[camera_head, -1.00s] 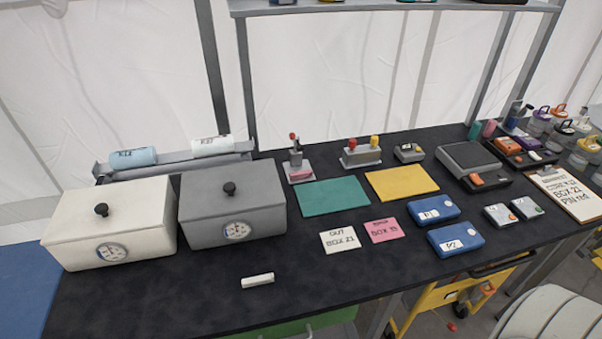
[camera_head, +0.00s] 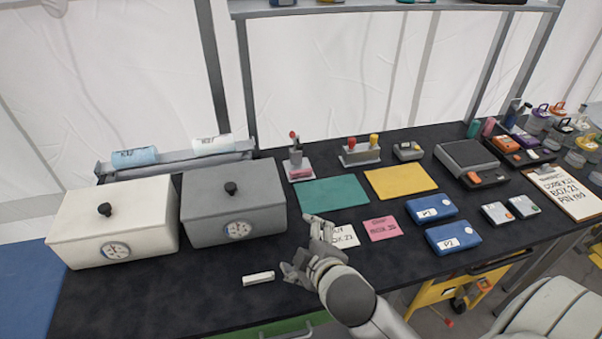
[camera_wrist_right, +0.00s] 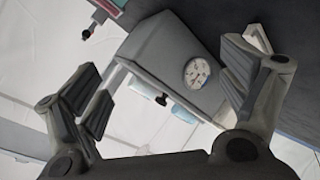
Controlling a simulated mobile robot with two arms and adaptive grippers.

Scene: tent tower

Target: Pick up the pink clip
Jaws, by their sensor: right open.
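The only small pink piece that could be the clip (camera_head: 300,172) lies at the base of a small grey stand with a red-topped post, behind the green mat. It is too small to make out its shape. My right gripper (camera_head: 304,249) is open and empty above the front of the table, well in front of that stand, partly covering a white card. In the right wrist view its two spread fingers (camera_wrist_right: 160,75) have the grey box beyond them, and a bit of pink shows at the top edge. My left gripper is out of view.
A white box (camera_head: 120,215) and a grey box (camera_head: 232,220) with knobs and dials stand at the left. A white bar (camera_head: 258,278) lies left of my gripper. A green mat (camera_head: 333,194), yellow mat (camera_head: 402,182), pink card (camera_head: 383,228) and blue cases (camera_head: 453,238) lie to the right.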

